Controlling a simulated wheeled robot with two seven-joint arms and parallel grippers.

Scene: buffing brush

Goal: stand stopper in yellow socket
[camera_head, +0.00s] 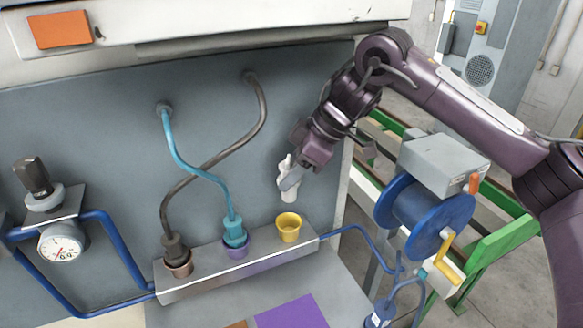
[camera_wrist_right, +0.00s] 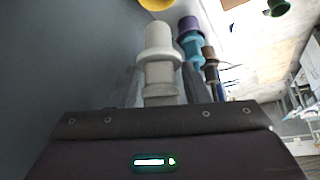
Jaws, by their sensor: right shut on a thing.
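The white stopper (camera_head: 288,190) is held in my right gripper (camera_head: 289,178), a little above the yellow socket (camera_head: 289,227) and apart from it. It looks roughly upright. The yellow socket is an open cup on the metal block and looks empty. In the right wrist view, the stopper (camera_wrist_right: 159,62) stands between the fingers, and the edge of the yellow socket (camera_wrist_right: 155,4) shows at the top. My left gripper is not in view.
On the metal block (camera_head: 205,284), a teal plug (camera_head: 235,232) sits in the purple socket (camera_head: 237,251) and a dark plug (camera_head: 175,248) in the brown socket (camera_head: 180,267). Their hoses cross on the panel. A blue reel (camera_head: 415,215) stands at right.

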